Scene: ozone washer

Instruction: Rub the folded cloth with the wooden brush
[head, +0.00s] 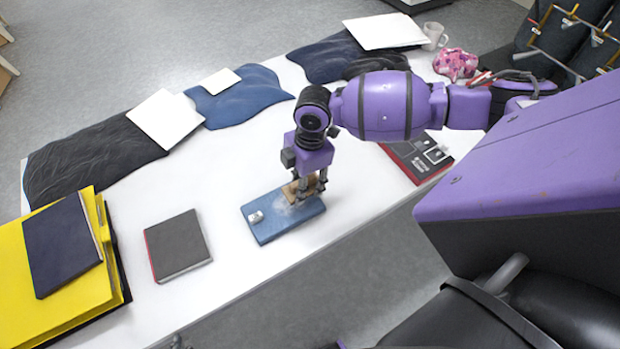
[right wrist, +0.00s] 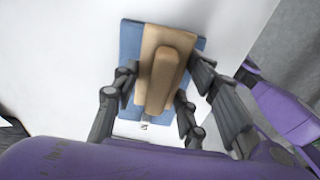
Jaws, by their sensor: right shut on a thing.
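The folded cloth (head: 267,228) is a flat blue rectangle with a small white tag, lying on the white table near its front edge. The wooden brush (right wrist: 167,68) is tan, with a raised handle block along its middle. My right gripper (head: 306,190) points down over the cloth and is shut on the brush. In the right wrist view the fingers (right wrist: 160,95) flank the brush, and blue cloth shows around its edges. In the head view a pale whitish patch lies on the cloth beside the brush, which the gripper partly hides. My left gripper is not in view.
A dark notebook (head: 178,246) lies left of the cloth, and a yellow stack (head: 70,301) is at the far left. Dark and blue garments with white cards line the back. A black and red box (head: 416,160) lies to the right. The table around the cloth is clear.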

